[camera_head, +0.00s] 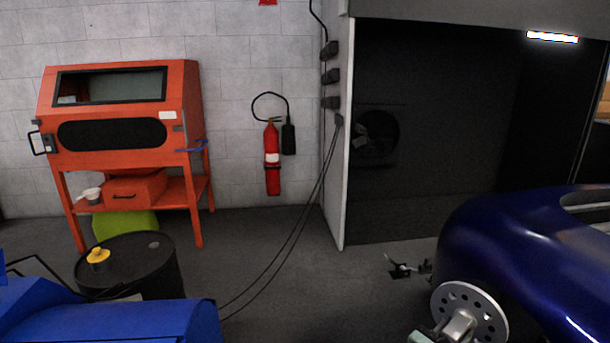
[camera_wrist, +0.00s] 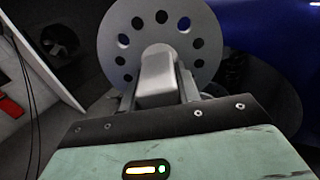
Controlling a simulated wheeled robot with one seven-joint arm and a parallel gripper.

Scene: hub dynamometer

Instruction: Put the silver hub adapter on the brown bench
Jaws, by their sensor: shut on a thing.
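The silver hub adapter (camera_head: 485,308) is a round disc with a ring of holes, low at the right in the head view, beside the dark blue car body. In the wrist view the adapter's disc (camera_wrist: 115,50) stands upright beyond my gripper (camera_wrist: 158,92), and its central hub points toward me. My gripper is shut on that hub. In the head view only a small part of my wrist shows at the bottom edge. Whether the adapter touches the car cannot be told. No brown bench can be made out.
The dark blue car body (camera_head: 520,255) is close on the right. A black drum (camera_head: 150,262) and a blue machine (camera_head: 120,322) stand at lower left. An orange blasting cabinet (camera_head: 185,100) and a fire extinguisher (camera_head: 272,175) are at the back. Cables (camera_head: 300,225) hang to the floor.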

